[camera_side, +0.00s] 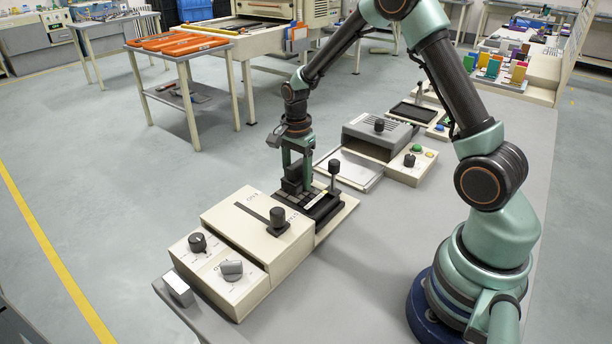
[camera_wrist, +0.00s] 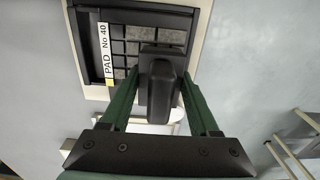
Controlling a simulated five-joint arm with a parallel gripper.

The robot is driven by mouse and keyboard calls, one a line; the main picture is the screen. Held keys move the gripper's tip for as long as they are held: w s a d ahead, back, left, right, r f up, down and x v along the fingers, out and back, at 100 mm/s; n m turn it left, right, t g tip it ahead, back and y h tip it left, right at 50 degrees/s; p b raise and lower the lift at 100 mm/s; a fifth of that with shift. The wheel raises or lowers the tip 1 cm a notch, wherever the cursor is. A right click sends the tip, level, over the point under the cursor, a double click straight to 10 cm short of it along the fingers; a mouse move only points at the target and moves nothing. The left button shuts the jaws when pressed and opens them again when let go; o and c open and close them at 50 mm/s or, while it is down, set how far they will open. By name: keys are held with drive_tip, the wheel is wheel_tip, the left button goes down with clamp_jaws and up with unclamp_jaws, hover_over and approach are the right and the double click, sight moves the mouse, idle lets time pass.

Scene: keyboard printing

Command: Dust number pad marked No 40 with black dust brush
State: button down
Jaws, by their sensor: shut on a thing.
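The number pad (camera_wrist: 117,31) is a black keypad in a dark tray, with a white label reading "PAD No 40" along its left side in the wrist view. In the side view the number pad (camera_side: 318,204) sits on a cream base at the end of the beige machine. My gripper (camera_wrist: 160,88) is shut on the black dust brush (camera_wrist: 161,85), a dark block held over the pad's lower right keys. The brush (camera_side: 292,186) also shows in the side view, at the pad's far left part. Whether its underside touches the keys is hidden.
A black-knobbed lever (camera_side: 334,172) rises close beside the pad. A grey-topped box (camera_side: 378,135) and a flat white panel (camera_side: 348,168) lie beyond. The bench's right part (camera_side: 375,235) is clear.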

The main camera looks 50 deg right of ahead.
sight(307, 204)
drive_tip(key=shift+s, duration=3.2)
drive_tip(key=shift+w, duration=4.25)
drive_tip(key=shift+s, duration=4.25)
drive_tip(key=shift+w+a, duration=0.65)
drive_tip(key=shift+w, duration=0.7)
drive_tip(key=shift+w+a, duration=0.7)
drive_tip(key=shift+w, duration=0.7)
drive_tip(key=shift+w+a, duration=0.65)
drive_tip(key=shift+w, duration=0.7)
drive_tip(key=shift+s, duration=3.95)
drive_tip(key=shift+w, duration=4)
drive_tip(key=shift+s, duration=4)
wheel_tip(307, 204, up, 8)
